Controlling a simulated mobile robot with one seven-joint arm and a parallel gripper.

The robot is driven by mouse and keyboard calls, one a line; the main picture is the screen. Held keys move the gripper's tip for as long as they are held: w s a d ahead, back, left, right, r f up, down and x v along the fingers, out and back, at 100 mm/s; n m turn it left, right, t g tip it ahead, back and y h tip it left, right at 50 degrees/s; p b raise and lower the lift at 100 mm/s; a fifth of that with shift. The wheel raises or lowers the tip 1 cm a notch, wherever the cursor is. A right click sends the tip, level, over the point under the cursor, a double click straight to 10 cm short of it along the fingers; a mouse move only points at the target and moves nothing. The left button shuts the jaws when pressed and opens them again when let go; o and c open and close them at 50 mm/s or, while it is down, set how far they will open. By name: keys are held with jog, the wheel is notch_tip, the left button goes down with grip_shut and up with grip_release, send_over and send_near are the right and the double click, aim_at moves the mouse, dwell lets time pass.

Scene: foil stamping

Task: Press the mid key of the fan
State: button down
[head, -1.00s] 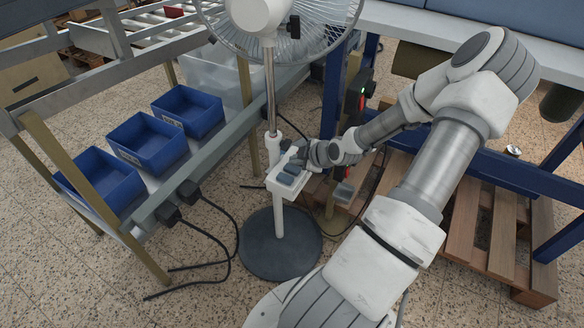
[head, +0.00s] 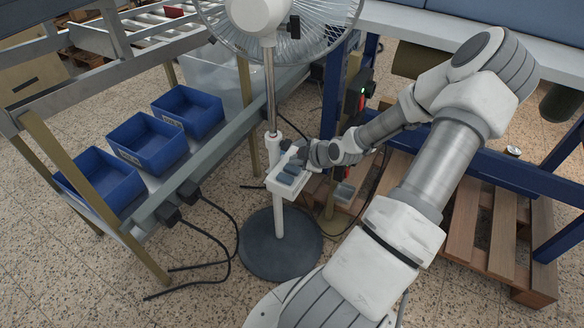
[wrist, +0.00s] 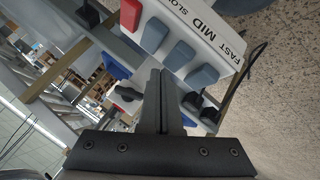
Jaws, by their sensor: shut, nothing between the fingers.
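The fan (head: 258,15) stands on a round dark base (head: 280,245), with a white key box (head: 275,187) on its pole. In the wrist view the key box (wrist: 215,38) shows a red key (wrist: 130,15) and three blue-grey keys lettered SLOW, MID and FAST. The mid key (wrist: 181,55) lies between the slow key (wrist: 155,34) and the fast key (wrist: 203,75). My gripper (wrist: 160,73) is shut and empty, its tips just below the slow and mid keys in the picture. Contact cannot be told.
Blue bins (head: 145,143) stand on a rack to the left, with black plugs and cables (head: 225,235) hanging near the fan base. A blue-framed table (head: 500,170) and a wooden pallet (head: 480,225) are to the right.

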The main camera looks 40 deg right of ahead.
aim_at(296, 170)
jog(key=shift+f, duration=0.15)
jog(key=shift+f, duration=0.3)
jog(key=shift+f+b, duration=0.45)
dwell(0.8)
jog(key=shift+r+p, duration=0.85)
jog(key=shift+r, duration=0.05)
notch_tip(296, 170, up, 5)
jog(key=p, duration=0.4)
jog(key=shift+r+p, duration=0.1)
jog(key=shift+p, duration=0.3)
dwell(0.6)
